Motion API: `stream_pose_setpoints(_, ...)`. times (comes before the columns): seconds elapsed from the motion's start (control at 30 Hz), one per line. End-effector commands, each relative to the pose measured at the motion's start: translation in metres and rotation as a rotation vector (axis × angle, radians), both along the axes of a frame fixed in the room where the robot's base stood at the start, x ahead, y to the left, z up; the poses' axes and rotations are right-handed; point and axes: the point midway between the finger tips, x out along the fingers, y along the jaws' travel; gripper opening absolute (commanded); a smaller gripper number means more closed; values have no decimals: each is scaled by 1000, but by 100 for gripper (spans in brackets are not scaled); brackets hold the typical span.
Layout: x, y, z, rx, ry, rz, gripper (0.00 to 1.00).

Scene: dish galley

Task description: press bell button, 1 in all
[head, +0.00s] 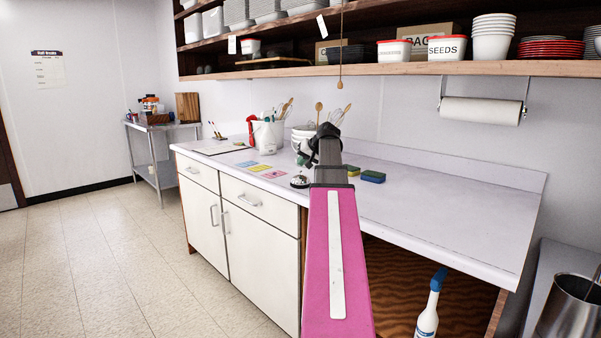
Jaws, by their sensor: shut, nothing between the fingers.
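A small silver bell (299,181) with a dark base stands near the front edge of the white counter (440,205). The top button is too small to make out clearly. My gripper (305,159) is dark and shut, with nothing in it. In the picture it appears above and slightly right of the bell, apart from it. The wrist and my pink arm cover the counter just right of the bell. How far the fingertips are from the bell in depth is hard to tell.
Colored cards (260,168) lie left of the bell. White utensil buckets (267,137) stand behind. Sponges (373,177) lie to the right. A string with a wooden knob (340,85) hangs from above. The counter's right side is clear.

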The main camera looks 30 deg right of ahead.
Motion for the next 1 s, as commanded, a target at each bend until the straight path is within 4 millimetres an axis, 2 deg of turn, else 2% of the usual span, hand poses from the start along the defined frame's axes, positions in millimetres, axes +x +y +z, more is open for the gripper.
stream_pose_setpoints(1.0, 0, 0, -8, 0, 0, 0, 0)
